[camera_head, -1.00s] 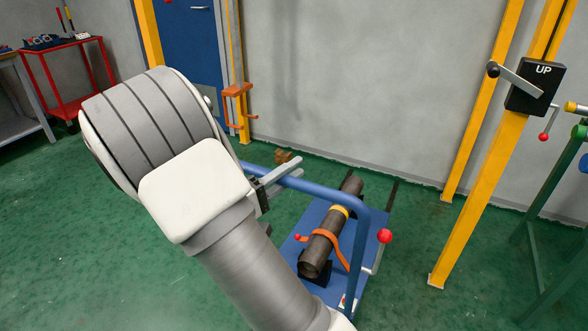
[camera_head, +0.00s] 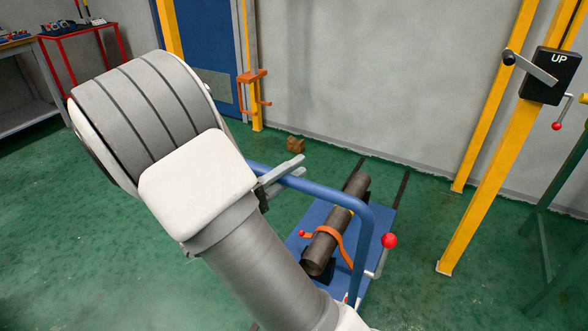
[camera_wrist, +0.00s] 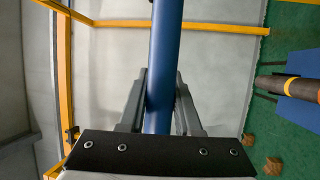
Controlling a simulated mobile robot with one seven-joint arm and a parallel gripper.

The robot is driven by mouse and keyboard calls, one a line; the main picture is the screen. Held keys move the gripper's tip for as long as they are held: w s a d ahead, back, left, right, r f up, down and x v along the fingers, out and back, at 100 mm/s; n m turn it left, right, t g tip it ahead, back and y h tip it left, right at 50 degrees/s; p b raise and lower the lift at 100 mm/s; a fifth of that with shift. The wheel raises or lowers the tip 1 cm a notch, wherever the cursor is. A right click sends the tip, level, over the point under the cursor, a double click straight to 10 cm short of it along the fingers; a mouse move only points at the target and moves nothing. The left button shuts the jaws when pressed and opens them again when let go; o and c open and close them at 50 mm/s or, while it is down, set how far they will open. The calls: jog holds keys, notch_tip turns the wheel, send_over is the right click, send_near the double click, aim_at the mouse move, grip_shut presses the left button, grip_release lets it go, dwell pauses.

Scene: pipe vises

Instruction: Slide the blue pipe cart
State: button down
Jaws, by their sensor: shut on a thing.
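The blue pipe cart (camera_head: 376,226) stands on the green floor in the head view. A dark pipe (camera_head: 325,243) lies on its deck under an orange strap (camera_head: 340,241). The cart's blue handle bar (camera_head: 328,193) rises at the near side. My gripper (camera_head: 285,177) is shut on the handle bar near its left end. In the wrist view the handle (camera_wrist: 163,75) runs between the two fingers (camera_wrist: 158,105). A red-knobbed lever (camera_head: 389,241) stands at the cart's right side. My arm hides the cart's near left part.
A yellow post frame (camera_head: 480,195) with a black UP box (camera_head: 550,75) and crank stands at the right. A brown block (camera_head: 296,144) lies by the wall. A red table (camera_head: 85,65) is at far left. Dark floor tracks (camera_head: 400,190) reach toward the wall.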

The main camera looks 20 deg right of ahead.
jog(key=shift+s+a+f, duration=0.15)
jog(key=c, duration=0.7)
grip_release()
jog(key=shift+a, duration=0.1)
jog(key=shift+o, duration=0.5)
jog(key=p+v, duration=0.2)
jog(key=v, duration=1.5)
jog(key=shift+a, duration=0.2)
jog(key=shift+s+d, duration=0.1)
